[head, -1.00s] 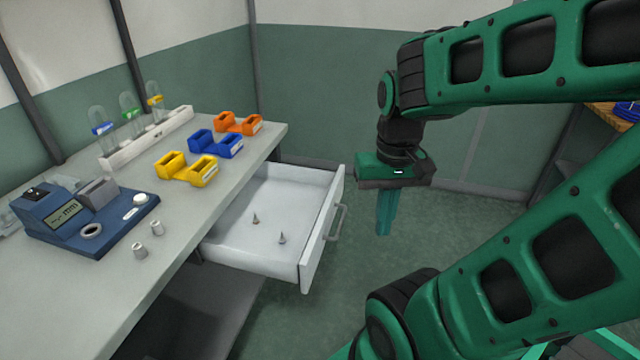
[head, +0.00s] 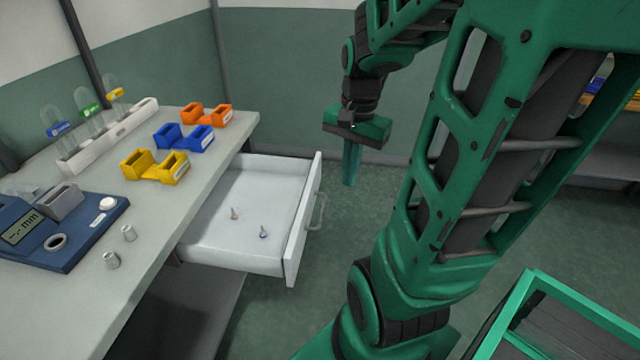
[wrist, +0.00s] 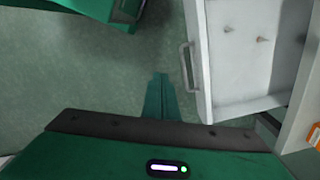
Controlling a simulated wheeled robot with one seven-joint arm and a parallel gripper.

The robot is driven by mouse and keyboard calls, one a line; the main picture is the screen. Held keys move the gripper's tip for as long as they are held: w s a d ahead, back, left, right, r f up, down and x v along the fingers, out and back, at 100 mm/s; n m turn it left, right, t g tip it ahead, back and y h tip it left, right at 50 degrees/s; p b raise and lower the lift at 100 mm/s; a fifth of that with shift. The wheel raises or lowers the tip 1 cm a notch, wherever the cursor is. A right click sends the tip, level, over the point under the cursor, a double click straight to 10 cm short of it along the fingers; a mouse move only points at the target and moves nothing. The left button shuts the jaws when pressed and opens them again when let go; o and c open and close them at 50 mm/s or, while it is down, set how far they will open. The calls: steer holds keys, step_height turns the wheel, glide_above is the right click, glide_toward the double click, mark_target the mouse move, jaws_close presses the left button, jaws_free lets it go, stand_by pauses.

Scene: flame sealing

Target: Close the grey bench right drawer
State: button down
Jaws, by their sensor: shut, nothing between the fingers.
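The white right drawer (head: 290,235) of the grey bench (head: 215,150) stands pulled out in the head view. Its grey bar handle (head: 318,211) is on the front face. Two small pointed metal pieces lie inside on the drawer floor. My gripper (head: 351,166) points down with its fingers shut and empty, beyond and to the right of the drawer front, apart from it. In the wrist view the shut fingers (wrist: 158,95) show left of the drawer's handle (wrist: 188,67), with a gap of floor between them.
On the bench stand yellow (head: 155,167), blue (head: 184,137) and orange (head: 206,115) holders, a white rack (head: 108,136) with tubes, a blue device (head: 62,228) and two small metal caps. Open floor lies in front of the drawer.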

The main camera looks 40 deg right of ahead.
steer(key=w+d+f+m+t+y, duration=0.2)
steer(key=w+d+f+m, duration=0.4)
steer(key=w+d+m, duration=0.6)
steer(key=w+a+f, duration=0.2)
steer(key=f, duration=0.3)
steer(key=w+a+f+m, duration=0.1)
steer(key=a+f, duration=0.2)
steer(key=f, duration=0.2)
steer(key=shift+w+m, duration=0.3)
steer(key=shift+w, duration=0.05)
steer(key=shift+w+a, duration=0.1)
steer(key=shift+w, duration=0.05)
